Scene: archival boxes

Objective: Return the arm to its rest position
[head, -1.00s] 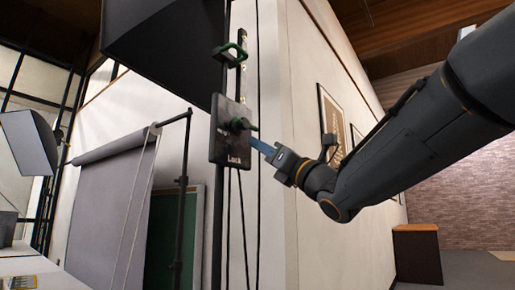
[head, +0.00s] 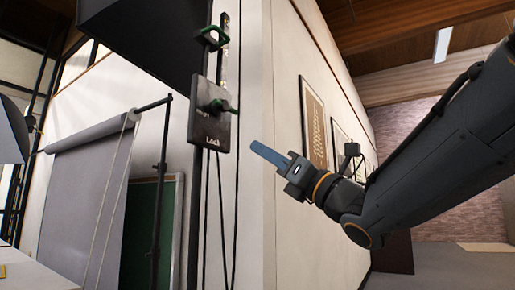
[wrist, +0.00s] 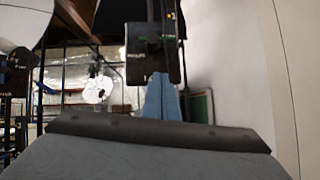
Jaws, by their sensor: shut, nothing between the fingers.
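My gripper (head: 268,155) is in the middle of the head view, with its blue fingers shut and nothing between them. In the wrist view the blue fingers (wrist: 160,98) stand upright in front of the lower part of the dark plate (wrist: 152,50). My arm reaches in from the right side of the head view.
A white wall corner (head: 268,230) stands behind my gripper. Framed pictures (head: 315,122) hang on the wall behind my arm. A grey roll-down backdrop (head: 85,200) and a green board (head: 145,235) are at left. Open floor (head: 465,262) shows at lower right.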

